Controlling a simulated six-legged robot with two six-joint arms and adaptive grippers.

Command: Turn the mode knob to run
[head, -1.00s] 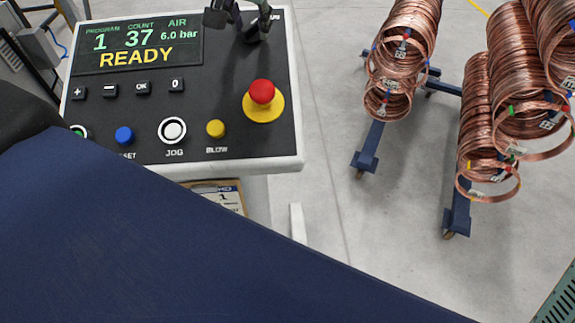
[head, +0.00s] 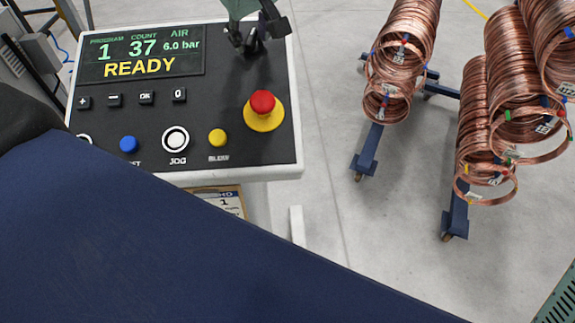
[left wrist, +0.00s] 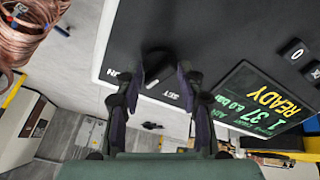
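The mode knob (left wrist: 157,66) is black and sits at the top right corner of the control panel (head: 225,110). In the left wrist view its white mark lies between a SET label and a partly covered label at left that ends in N. My left gripper (head: 259,34) is over the knob, and its fingertips (left wrist: 163,78) stand apart, one on each side of it. The gripper is open; I cannot tell whether either finger touches the knob. It partly hides the knob in the head view. My right gripper is in neither view.
A red emergency button (head: 262,103) on a yellow base stands below the knob. The panel also has a READY screen (head: 141,55), small keys, a blue button (head: 129,144), a white JOG button (head: 175,139) and a yellow button (head: 217,137). Copper coils (head: 405,50) hang on blue stands at right.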

